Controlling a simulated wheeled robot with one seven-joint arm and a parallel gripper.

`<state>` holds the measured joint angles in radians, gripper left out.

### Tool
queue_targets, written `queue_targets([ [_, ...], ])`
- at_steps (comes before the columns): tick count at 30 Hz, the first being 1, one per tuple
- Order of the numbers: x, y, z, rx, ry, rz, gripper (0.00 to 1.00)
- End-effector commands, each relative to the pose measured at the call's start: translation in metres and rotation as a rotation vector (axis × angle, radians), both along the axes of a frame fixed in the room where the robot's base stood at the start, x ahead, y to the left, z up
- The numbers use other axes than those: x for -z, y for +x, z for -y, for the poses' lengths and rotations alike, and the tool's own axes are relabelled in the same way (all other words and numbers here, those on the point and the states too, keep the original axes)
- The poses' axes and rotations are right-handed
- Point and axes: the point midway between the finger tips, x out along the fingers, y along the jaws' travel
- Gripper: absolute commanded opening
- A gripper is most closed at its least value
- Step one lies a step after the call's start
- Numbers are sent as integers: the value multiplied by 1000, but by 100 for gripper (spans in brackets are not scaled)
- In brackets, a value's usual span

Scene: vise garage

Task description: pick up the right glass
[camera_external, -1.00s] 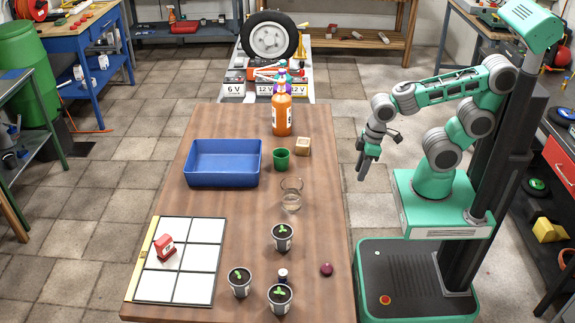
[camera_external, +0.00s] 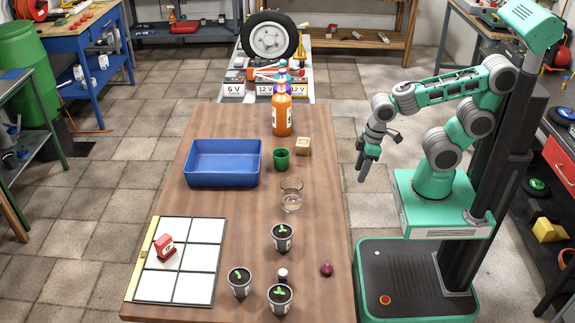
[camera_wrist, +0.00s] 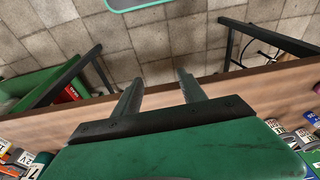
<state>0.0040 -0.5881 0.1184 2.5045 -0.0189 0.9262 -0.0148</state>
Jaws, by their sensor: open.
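A clear drinking glass (camera_external: 291,197) stands upright on the wooden table (camera_external: 225,235), right of the table's middle. It is the only clear glass I can make out. A green cup (camera_external: 281,160) stands just behind it. My gripper (camera_external: 363,176) is open and empty, off the table's right edge and apart from the glass. In the wrist view my gripper's two fingers (camera_wrist: 158,84) are spread, with the table edge and floor tiles behind them. I cannot make out the glass in the wrist view.
A wooden block (camera_external: 302,146), an orange bottle (camera_external: 282,112) and a blue bin (camera_external: 222,164) stand farther back. Potted seedlings (camera_external: 282,238) and a purple ball (camera_external: 326,269) are nearer the front. A white tile board (camera_external: 183,273) holds a red object (camera_external: 164,246).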

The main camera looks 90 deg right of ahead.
Motion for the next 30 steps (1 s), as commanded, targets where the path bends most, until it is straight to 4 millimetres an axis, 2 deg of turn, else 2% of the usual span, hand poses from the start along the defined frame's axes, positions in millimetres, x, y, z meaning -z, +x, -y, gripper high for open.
queue_targets([
  [2, 0, 0, 0, 0, 0, 0, 56],
  [12, 0, 0, 0, 0, 0, 0, 84],
  [23, 0, 0, 0, 2, 1, 1, 85],
  [26, 0, 27, -11, 188, 109, 37, 85],
  [30, -5, 75, -34, 564, 371, 65, 85],
])
